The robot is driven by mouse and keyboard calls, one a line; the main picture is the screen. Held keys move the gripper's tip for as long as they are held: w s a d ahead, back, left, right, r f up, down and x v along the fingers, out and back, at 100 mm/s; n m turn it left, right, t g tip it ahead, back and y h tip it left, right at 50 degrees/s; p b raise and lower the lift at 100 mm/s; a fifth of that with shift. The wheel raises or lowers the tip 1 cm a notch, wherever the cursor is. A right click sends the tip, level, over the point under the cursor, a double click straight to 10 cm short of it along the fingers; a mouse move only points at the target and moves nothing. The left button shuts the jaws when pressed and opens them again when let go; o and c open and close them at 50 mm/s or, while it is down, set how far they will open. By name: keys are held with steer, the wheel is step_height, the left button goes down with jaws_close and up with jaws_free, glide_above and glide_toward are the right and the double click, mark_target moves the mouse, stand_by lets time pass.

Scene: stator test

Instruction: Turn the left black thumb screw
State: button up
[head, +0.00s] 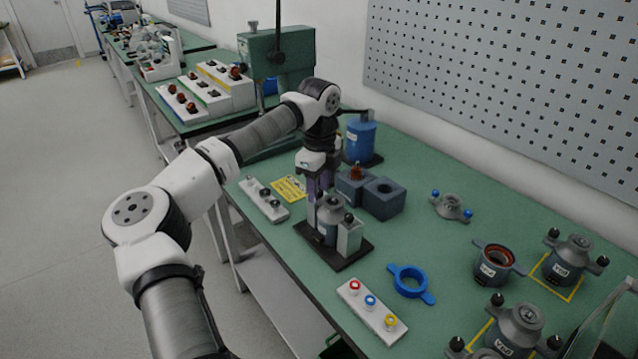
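A test fixture stands on a dark base plate (338,258) on the green bench, with a grey stator housing (331,222) at its middle. A pale block (350,238) stands on its right side, with a black thumb screw (349,217) on top. My gripper (316,194) points down over the left side of the fixture, at or just above it. The left black thumb screw is not clearly visible; my gripper covers that spot. Whether the fingers touch or hold it is too small to tell.
A blue-grey block pair (383,198) and a blue press (361,140) stand close behind the fixture. A white strip (264,200) lies left. A blue ring (410,281) and a button box (371,311) lie at front right. Several stator housings (497,262) stand right.

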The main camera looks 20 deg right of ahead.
steer(key=shift+c, duration=0.2)
jaws_close()
